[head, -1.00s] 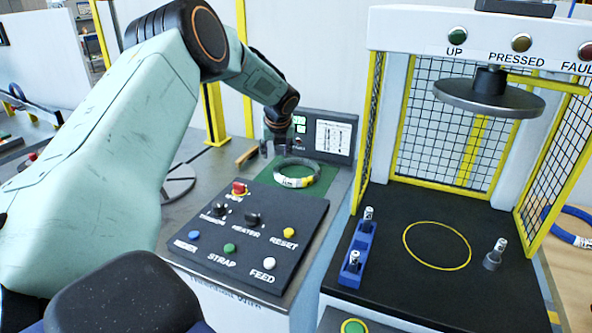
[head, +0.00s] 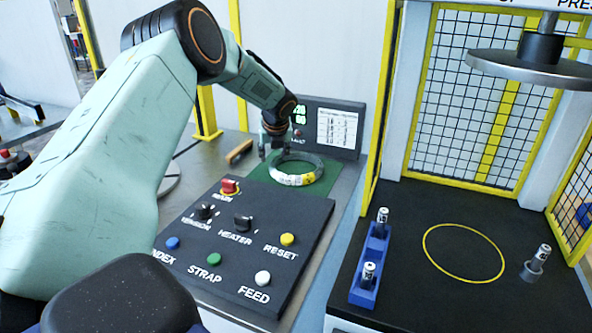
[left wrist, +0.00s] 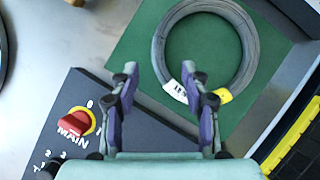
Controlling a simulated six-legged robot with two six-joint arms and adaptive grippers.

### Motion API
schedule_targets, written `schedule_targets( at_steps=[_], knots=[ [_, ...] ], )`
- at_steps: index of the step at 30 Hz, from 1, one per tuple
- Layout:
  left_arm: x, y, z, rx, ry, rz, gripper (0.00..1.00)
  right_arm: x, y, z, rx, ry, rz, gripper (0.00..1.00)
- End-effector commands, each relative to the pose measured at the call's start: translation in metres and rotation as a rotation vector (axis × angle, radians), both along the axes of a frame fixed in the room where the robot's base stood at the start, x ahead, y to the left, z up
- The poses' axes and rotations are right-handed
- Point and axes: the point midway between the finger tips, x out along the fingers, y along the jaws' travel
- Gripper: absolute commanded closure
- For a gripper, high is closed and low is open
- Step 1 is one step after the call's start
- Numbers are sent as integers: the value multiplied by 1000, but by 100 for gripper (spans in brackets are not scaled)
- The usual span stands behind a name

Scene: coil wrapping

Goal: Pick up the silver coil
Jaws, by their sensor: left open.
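The silver coil (head: 297,169) lies flat on a green mat (head: 326,184) behind the control panel. It also shows in the left wrist view (left wrist: 249,48), with a white label and a yellow label on its near side. My left gripper (head: 272,150) is above the coil's left side in the head view. In the left wrist view its fingers (left wrist: 165,75) are open and apart, pointing at the coil's near left part, with nothing between them held. One fingertip overlaps the labels in that view. My right gripper is not in view.
A dark control panel (head: 262,212) with a red MAIN switch and several buttons stands in front of the mat. A screen (head: 335,128) stands behind. At right is a press with a round plate (head: 530,66), a blue holder (head: 352,288) and a yellow ring marking.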

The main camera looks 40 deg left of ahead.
Motion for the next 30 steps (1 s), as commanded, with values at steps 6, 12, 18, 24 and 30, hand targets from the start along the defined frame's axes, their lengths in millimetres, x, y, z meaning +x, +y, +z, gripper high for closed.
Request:
schedule_targets(
  at_steps=[6, 12, 18, 24, 30],
  knots=[
    [3, 7, -20, 0, 2, 1, 54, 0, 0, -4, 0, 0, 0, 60],
    [10, 17, -45, 1, 3, 1, 54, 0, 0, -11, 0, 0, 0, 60],
    [18, 26, -60, 1, 1, 2, 54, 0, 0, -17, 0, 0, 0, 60],
    [20, 29, -62, 0, 0, 0, 54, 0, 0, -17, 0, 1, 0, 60],
    [21, 29, -62, 0, 0, -1, 60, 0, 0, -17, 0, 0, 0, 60]
  ],
)
